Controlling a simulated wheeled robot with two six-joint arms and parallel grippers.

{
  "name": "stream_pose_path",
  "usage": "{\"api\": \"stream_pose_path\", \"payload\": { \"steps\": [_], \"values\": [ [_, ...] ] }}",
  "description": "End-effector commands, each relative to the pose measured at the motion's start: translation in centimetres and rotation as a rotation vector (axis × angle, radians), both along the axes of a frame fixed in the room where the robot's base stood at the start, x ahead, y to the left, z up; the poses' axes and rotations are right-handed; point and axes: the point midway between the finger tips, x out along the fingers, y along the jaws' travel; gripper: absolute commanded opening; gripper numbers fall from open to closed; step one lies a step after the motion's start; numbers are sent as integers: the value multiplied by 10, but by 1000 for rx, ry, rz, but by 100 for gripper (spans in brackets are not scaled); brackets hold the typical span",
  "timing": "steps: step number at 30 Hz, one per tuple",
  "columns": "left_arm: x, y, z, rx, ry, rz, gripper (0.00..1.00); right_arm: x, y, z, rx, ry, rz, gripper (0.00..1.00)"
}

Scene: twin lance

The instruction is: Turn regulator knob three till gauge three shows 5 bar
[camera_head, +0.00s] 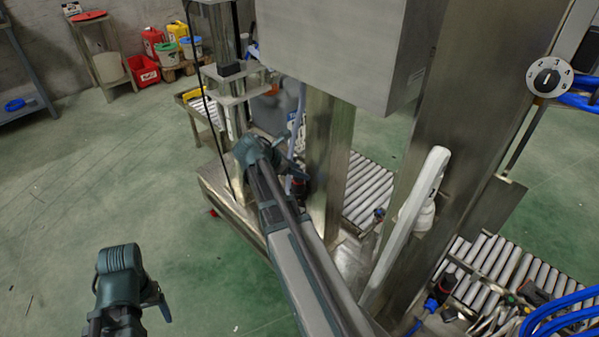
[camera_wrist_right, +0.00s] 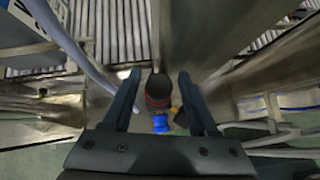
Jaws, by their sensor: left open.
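A dark round knob with a reddish rim (camera_wrist_right: 158,90) shows between the fingers of my right gripper (camera_wrist_right: 160,88) in the right wrist view, with a blue part below it. Gaps show between it and both fingers, so the gripper is open. Its number cannot be read. In the head view, my right arm reaches to the steel post, and a small dark and red part (camera_head: 298,186) shows near its end. My left gripper (camera_head: 158,300) is open and empty at the lower left, over the floor. I cannot make out gauge three or its reading.
A numbered white dial (camera_head: 547,77) with a black centre is on the right post. A white lever-like part (camera_head: 408,225) stands right of my right arm. Roller conveyors (camera_head: 368,194) lie behind, blue hoses (camera_head: 565,312) at lower right. The left floor is clear.

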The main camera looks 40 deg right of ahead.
Motion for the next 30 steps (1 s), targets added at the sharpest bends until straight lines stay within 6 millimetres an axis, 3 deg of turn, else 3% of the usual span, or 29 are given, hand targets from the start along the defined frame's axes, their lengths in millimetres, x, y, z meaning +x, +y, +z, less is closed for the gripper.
{"api": "stream_pose_path", "payload": {
  "steps": [1,9,28,29,30],
  "values": [
    [0,0,0,0,0,0,71,0,0,0,0,0,0,48],
    [0,0,0,0,0,0,71,0,0,0,0,0,0,0],
    [0,0,0,0,0,0,71,0,0,0,0,0,-123,0],
    [0,0,0,0,0,0,71,0,0,0,0,1,-122,44],
    [0,0,0,0,0,0,71,0,0,0,0,1,-122,52]
  ]
}}
